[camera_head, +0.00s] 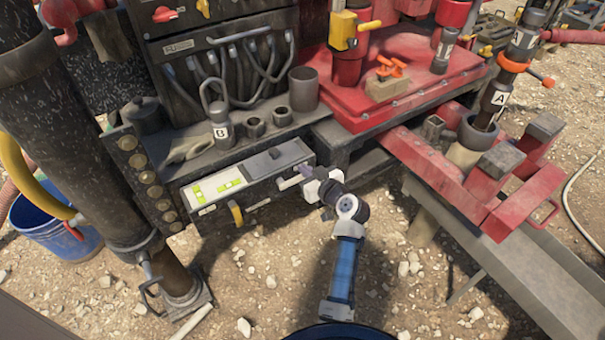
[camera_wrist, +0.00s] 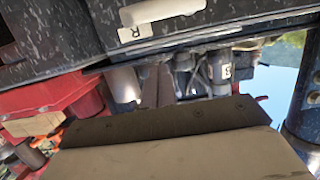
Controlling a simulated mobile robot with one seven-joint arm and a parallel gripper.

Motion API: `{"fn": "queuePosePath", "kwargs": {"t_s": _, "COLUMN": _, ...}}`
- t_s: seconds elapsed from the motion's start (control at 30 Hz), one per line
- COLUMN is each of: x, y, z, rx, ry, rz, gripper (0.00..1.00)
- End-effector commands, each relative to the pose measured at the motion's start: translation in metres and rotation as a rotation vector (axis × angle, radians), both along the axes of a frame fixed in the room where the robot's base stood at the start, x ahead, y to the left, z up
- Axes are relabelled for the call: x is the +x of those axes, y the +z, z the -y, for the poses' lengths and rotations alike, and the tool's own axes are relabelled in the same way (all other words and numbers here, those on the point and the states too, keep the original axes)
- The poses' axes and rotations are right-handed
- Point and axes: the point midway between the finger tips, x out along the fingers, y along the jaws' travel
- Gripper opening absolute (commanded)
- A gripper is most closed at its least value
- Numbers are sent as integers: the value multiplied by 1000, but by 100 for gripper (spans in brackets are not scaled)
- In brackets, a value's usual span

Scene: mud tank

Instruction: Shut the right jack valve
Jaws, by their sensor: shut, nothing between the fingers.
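The grey valve box (camera_head: 265,162) sits at the front edge of the dark bench, with green and white labels on its top. A yellow lever (camera_head: 236,213) hangs on its front at the left. My gripper (camera_head: 287,184) is shut and empty, its tips at the front of the box's right end. In the wrist view, a pale plate marked R (camera_wrist: 160,12) shows on a dark panel at the top. A broad dark and beige part fills the bottom, and no fingertips can be made out.
A red tank top (camera_head: 400,90) and red frame lie to the right. A thick dark post (camera_head: 80,130) and blue bucket (camera_head: 55,225) are left. Gravel lies open in front.

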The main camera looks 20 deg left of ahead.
Motion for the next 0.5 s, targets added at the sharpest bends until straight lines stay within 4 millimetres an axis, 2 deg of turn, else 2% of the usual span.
{"fn": "queuePosePath", "kwargs": {"t_s": 0.1, "x": 13, "y": -5, "z": -18, "rx": -1, "ry": 2, "rz": -2, "gripper": 0}}
{"fn": "queuePosePath", "kwargs": {"t_s": 0.2, "x": 11, "y": -24, "z": -15, "rx": -1, "ry": -1, "rz": -4, "gripper": 0}}
{"fn": "queuePosePath", "kwargs": {"t_s": 0.3, "x": 11, "y": -35, "z": -15, "rx": 0, "ry": 0, "rz": -3, "gripper": 0}}
{"fn": "queuePosePath", "kwargs": {"t_s": 0.5, "x": 11, "y": -45, "z": -14, "rx": 0, "ry": -1, "rz": 0, "gripper": 0}}
